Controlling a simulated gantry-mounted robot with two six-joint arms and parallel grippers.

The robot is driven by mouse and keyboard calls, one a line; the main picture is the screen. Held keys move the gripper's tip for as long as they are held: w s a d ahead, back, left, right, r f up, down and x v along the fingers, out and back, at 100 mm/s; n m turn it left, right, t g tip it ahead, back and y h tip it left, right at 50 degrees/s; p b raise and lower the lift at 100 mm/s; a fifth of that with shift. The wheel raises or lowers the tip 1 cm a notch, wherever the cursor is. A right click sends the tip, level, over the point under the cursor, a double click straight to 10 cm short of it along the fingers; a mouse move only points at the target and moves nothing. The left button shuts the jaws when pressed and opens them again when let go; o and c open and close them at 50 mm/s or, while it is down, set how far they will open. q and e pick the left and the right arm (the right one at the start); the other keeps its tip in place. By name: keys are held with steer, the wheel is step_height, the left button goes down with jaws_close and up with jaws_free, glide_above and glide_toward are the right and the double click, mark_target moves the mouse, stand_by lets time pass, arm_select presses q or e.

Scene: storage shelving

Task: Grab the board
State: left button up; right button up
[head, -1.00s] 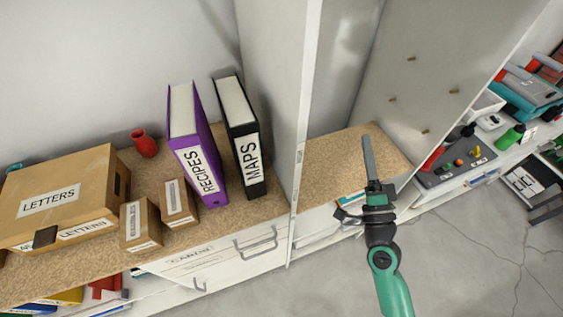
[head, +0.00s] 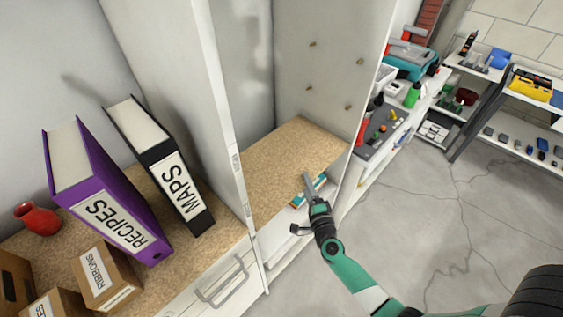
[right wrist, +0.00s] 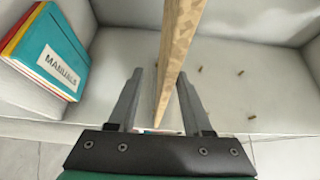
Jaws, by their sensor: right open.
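The board is a speckled tan shelf panel (head: 285,150) in the white cabinet bay right of the divider, in the head view. In the right wrist view the board (right wrist: 180,55) shows nearly edge-on, its near end reaching down between the fingers. My right gripper (head: 307,179) is at the board's front edge. In the right wrist view the right gripper (right wrist: 161,78) is open, with one finger on each side of the board; I cannot tell whether either touches it. My left gripper is not in view.
Left of the white divider (head: 215,100) are the purple RECIPES binder (head: 105,195), black MAPS binder (head: 160,165), red vase (head: 38,218) and boxes. Pegs stick out of the bay's wall. Floor at right is open.

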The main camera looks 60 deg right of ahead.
mark_target(303, 169)
steer(key=x, duration=0.5)
steer(key=shift+d+r+b, duration=0.3)
steer(key=shift+r+b, duration=0.1)
steer(key=shift+c, duration=0.3)
jaws_close()
steer(key=shift+r, duration=0.1)
stand_by(0.5)
